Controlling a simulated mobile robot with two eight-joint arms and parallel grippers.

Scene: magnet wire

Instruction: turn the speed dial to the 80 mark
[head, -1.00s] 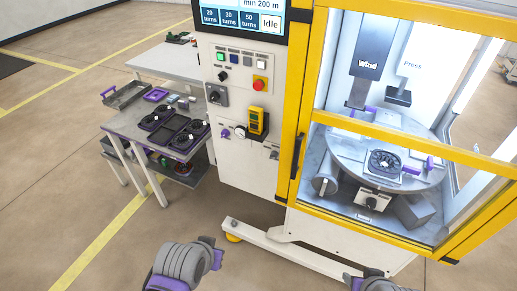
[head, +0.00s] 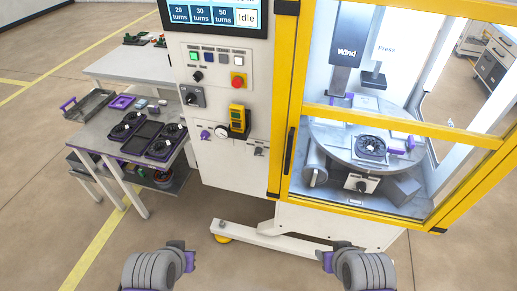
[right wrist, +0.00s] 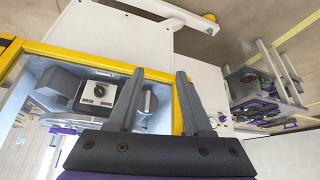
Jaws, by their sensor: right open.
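The control panel (head: 231,125) of the white cabinet carries a small black knob (head: 197,76) below a row of buttons. A grey box with a black rotary handle (head: 192,97) is below it. Another black knob (head: 361,186) sits on a white box inside the yellow-framed machine; it also shows in the right wrist view (right wrist: 99,90). Dial marks and labels are too small to read. My left gripper (head: 184,255) is low in front of the cabinet, touching nothing; its jaws are unclear. My right gripper (head: 329,256) is open and empty in the right wrist view (right wrist: 161,75), away from the knobs.
A side table (head: 95,141) with dark fixtures stands left. The cabinet's white base leg (head: 255,237) juts out near the floor. Floor before it is open.

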